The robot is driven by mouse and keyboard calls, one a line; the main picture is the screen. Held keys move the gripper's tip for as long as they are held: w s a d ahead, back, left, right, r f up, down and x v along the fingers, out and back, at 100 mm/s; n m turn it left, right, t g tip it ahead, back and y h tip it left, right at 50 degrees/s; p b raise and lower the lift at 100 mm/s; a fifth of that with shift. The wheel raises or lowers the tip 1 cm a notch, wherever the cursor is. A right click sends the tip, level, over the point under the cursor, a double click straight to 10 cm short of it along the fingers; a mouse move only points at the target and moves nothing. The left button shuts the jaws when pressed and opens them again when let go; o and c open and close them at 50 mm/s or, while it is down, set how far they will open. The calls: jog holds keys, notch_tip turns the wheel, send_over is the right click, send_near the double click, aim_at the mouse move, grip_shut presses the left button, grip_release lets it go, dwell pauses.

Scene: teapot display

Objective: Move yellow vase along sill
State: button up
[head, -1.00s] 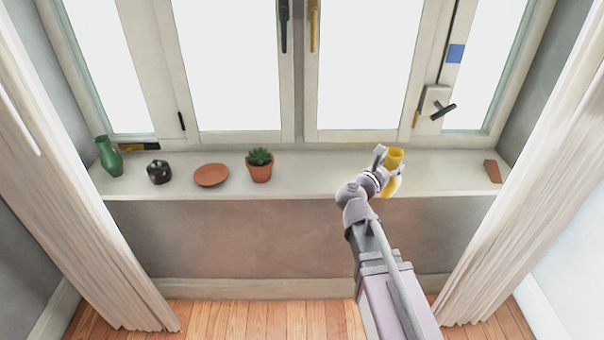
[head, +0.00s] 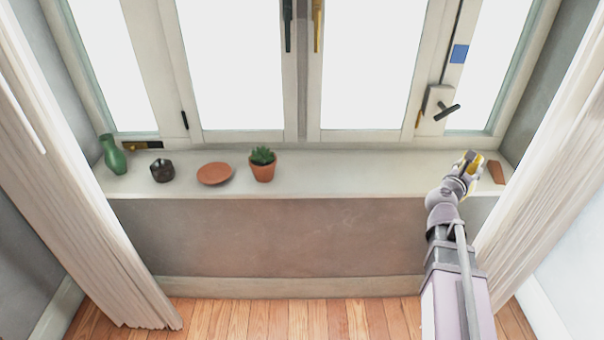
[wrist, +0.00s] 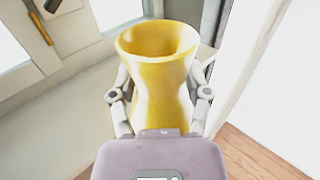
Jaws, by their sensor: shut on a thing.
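The yellow vase (wrist: 160,75) stands between the two fingers of my gripper (wrist: 160,100) in the wrist view, its open mouth facing up and its waist narrow. My gripper is shut on it, one finger on each side. In the head view my gripper (head: 466,166) is over the right end of the white sill (head: 350,175). There the yellow vase (head: 474,160) is mostly hidden by my gripper. I cannot tell whether its base touches the sill.
A terracotta wedge (head: 496,172) lies just right of my gripper. A potted succulent (head: 262,165), a terracotta saucer (head: 214,174), a dark pot (head: 162,170) and a green vase (head: 113,155) stand to the left. The sill is clear between the succulent and my gripper. A curtain (head: 545,140) hangs at right.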

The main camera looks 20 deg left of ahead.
jog(key=shift+d, duration=1.85)
jog(key=w+d+f+b, duration=0.1)
jog(key=w, duration=1.3)
jog(key=shift+w+d+f, duration=0.2)
jog(key=shift+w+d, duration=0.1)
jog(key=shift+d, duration=0.05)
jog(key=f+b, duration=0.2)
jog(key=w+f+b, duration=0.1)
jog(key=b, duration=0.1)
jog(key=shift+w+d+f, duration=0.1)
jog(key=shift+f, duration=0.25)
jog(key=shift+f, duration=0.1)
jog(key=o, duration=1.3)
